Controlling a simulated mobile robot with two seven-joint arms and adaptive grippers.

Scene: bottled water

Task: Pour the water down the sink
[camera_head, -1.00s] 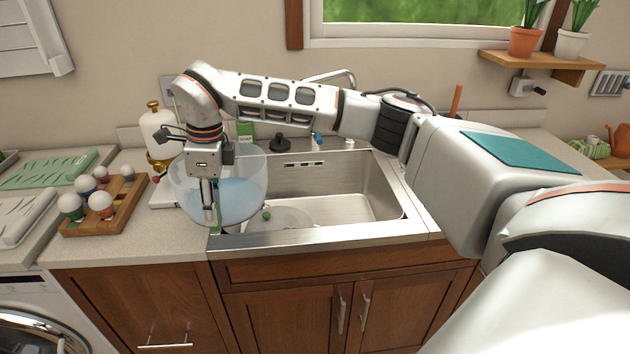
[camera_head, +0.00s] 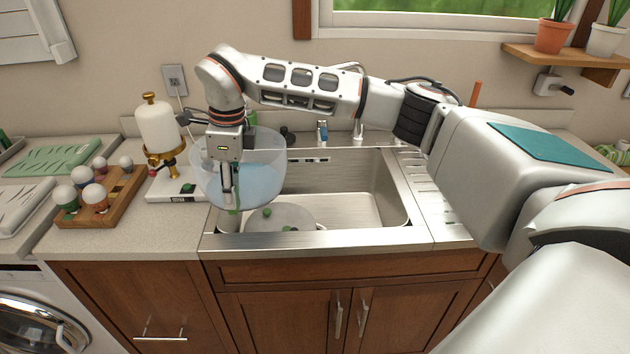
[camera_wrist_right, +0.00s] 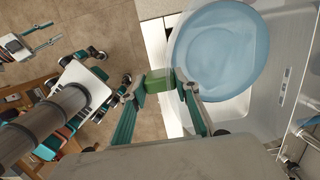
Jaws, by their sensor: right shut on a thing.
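My right gripper (camera_head: 231,204) is shut on a clear bowl (camera_head: 269,158) with bluish water in it. It holds the bowl by a green part on its near side, which shows between the fingertips in the wrist view (camera_wrist_right: 158,82). The bowl looks roughly upright, and its water fills a broad round area in the wrist view. The bowl hangs above the left part of the steel sink (camera_head: 355,238). The faucet (camera_head: 359,118) is behind the basin, partly hidden by my right arm.
A clear dish (camera_head: 308,215) with small green items sits in the basin. A white and gold dispenser (camera_head: 157,125) stands on a scale (camera_head: 178,190) left of the sink. A wooden rack of several shakers (camera_head: 125,205) is further left. The basin's right part is clear.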

